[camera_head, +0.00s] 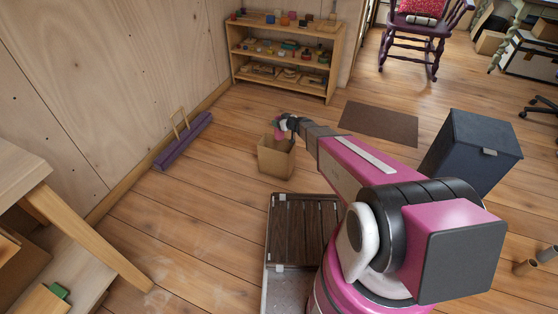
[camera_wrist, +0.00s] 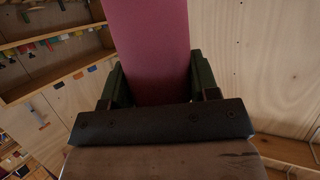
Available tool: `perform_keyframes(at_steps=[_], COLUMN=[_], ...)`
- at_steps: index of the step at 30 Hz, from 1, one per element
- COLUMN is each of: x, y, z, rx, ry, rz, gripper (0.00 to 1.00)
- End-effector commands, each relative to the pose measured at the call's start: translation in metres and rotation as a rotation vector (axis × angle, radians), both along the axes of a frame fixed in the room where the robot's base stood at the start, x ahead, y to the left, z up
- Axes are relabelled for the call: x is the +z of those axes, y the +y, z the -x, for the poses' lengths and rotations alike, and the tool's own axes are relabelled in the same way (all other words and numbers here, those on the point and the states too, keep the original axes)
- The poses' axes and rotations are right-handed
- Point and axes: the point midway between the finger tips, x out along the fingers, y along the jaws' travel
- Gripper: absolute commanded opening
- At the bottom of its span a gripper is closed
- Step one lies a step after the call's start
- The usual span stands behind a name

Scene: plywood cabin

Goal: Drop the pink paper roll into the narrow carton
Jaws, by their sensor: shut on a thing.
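The narrow carton (camera_head: 276,163) is an open-topped brown box standing on the wooden floor, left of my arm in the head view. My gripper (camera_head: 282,126) is just above the carton's opening. It is shut on the pink paper roll (camera_head: 278,134), whose lower end is at or just inside the carton's rim; I cannot tell how deep. In the wrist view the pink roll (camera_wrist: 150,45) fills the space between the two dark green fingers of my gripper (camera_wrist: 155,80). The carton does not show in the wrist view.
A low shelf (camera_head: 283,55) with many small items stands behind the carton. A dark mat (camera_head: 379,123) and a dark blue bin (camera_head: 471,150) are to the right. Floor left of the carton is clear.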

Motion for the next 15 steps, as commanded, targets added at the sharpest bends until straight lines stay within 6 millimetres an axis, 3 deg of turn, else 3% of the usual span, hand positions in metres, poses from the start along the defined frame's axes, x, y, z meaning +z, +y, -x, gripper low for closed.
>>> perform_keyframes(at_steps=[15], x=[-0.049], y=[0.000], z=[-0.001], rx=[0.000], ry=[0.000], rz=[0.000], gripper=[0.26])
